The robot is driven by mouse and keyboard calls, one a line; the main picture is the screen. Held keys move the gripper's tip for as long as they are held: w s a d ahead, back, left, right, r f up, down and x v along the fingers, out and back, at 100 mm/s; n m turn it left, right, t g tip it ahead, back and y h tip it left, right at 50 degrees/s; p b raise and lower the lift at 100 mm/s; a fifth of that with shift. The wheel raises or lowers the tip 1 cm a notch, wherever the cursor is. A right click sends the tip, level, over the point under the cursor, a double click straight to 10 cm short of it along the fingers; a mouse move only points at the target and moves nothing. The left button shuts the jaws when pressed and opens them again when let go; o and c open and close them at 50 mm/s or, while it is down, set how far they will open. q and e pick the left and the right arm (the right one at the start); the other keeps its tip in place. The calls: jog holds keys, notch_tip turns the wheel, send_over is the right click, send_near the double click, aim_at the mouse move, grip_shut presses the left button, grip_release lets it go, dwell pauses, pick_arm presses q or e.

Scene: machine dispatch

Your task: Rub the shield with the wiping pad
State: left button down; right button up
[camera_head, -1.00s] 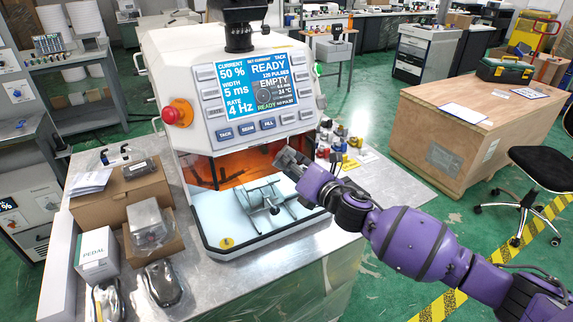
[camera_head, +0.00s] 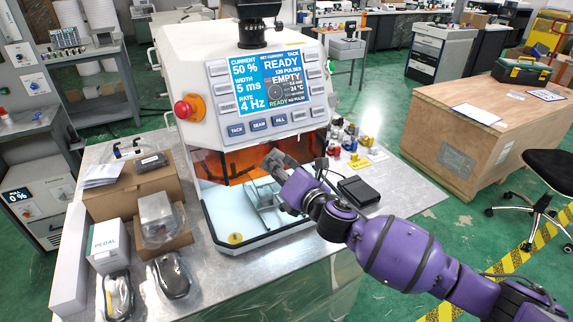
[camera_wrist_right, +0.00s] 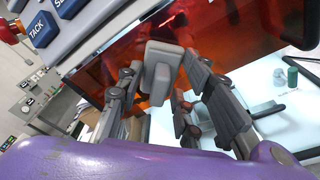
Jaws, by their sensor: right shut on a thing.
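The shield (camera_head: 228,168) is a see-through orange-brown panel across the front opening of the white machine, below its row of buttons. In the right wrist view the shield (camera_wrist_right: 220,45) fills the upper middle. The wiping pad (camera_wrist_right: 160,72) is a light grey block held between the fingers of my right gripper (camera_wrist_right: 158,95). In the wrist view it stands against the shield; I cannot tell whether it touches. In the head view my right gripper (camera_head: 277,166) is at the shield's right part, and the pad is hard to make out there. My left gripper is not in view.
The machine (camera_head: 190,65) stands on a metal table (camera_head: 405,192). A metal fixture (camera_head: 262,197) sits inside its opening. A flat black box (camera_head: 358,190) and several small coloured items (camera_head: 348,142) lie to the right. Cardboard boxes (camera_head: 120,200) crowd the left.

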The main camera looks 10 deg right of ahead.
aim_at(243, 168)
jog(key=shift+s+a, duration=0.4)
jog(key=shift+a, duration=0.9)
jog(key=shift+s+a, duration=0.4)
jog(key=shift+a, duration=0.85)
jog(key=shift+s+a, duration=0.4)
jog(key=shift+a, duration=0.9)
jog(key=v, duration=0.6)
jog(key=shift+a+f, duration=0.15)
jog(key=shift+f, duration=0.15)
jog(key=shift+s, duration=0.15)
jog(key=shift+v, duration=1.4)
jog(key=shift+a+f, duration=0.1)
jog(key=shift+f, duration=0.05)
